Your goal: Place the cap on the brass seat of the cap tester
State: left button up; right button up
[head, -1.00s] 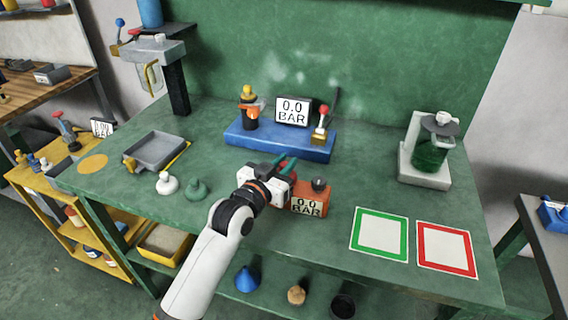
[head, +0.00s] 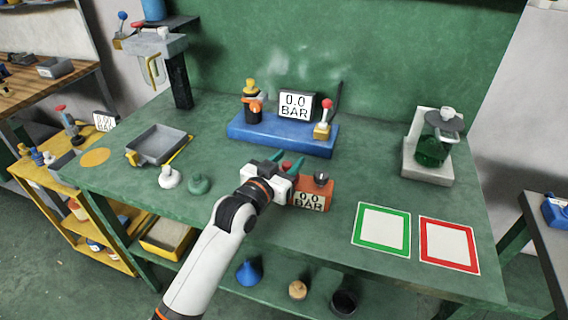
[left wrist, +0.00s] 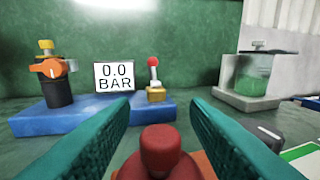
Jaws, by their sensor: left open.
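A red cap with a round knob (left wrist: 160,150) shows at the bottom of the left wrist view, between the two teal fingers; only a little of it shows in the head view. My left gripper (head: 286,162) is open, with a finger on either side of the cap, and I cannot tell whether they touch it. The blue-based tester (head: 250,134) stands behind, with a 0.0 BAR display (head: 297,105). Its brass block (head: 322,131), under a red-balled lever, looks like the seat; it also shows in the left wrist view (left wrist: 156,95). My right gripper is out of view.
An orange 0.0 BAR box (head: 311,197) with a dark knob stands right beside the gripper. White (head: 168,179) and green (head: 199,185) cap-like pieces stand left. A grey tray (head: 157,145) and a glass-jar device (head: 430,158) flank the bench. Green-framed and red-framed squares lie front right.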

pick_arm(q)
jog(key=shift+r, duration=0.4)
jog(key=v, duration=1.2)
jog(key=shift+r, duration=0.3)
